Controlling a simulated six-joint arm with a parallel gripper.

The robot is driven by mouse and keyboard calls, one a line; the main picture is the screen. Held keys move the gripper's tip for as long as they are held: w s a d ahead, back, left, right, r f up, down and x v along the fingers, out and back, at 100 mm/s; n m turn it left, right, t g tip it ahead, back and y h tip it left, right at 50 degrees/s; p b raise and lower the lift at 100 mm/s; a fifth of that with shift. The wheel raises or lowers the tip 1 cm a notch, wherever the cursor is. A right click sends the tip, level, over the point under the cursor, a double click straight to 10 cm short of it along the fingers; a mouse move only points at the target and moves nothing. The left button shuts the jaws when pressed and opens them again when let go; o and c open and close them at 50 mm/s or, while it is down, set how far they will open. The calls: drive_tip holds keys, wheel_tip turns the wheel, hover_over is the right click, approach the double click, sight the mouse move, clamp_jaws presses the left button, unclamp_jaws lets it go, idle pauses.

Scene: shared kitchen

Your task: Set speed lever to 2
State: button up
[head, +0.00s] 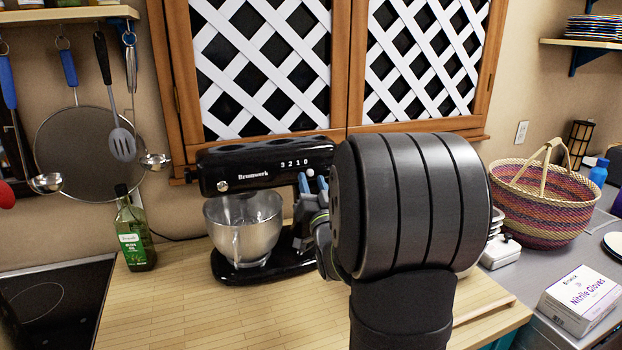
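A black stand mixer (262,158) with a steel bowl (244,226) stands on the wooden counter in the head view. Its head carries the white figures 3 2 1 0 from left to right. The speed lever's small pale knob (310,172) shows just below and right of the 0. My gripper (311,181) is at the right end of the mixer head, its two blue fingertips apart. The knob appears between the fingertips; whether they touch it I cannot tell. My dark arm hides the palm and part of the counter behind it.
An olive oil bottle (134,235) stands left of the mixer, beside a black hob (58,300). A woven basket (544,205) and a glove box (580,300) are on the right. Lattice cupboard doors (262,70) rise behind. The counter (215,318) in front of the mixer is clear.

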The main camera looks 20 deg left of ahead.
drive_tip(key=shift+x, duration=1.1)
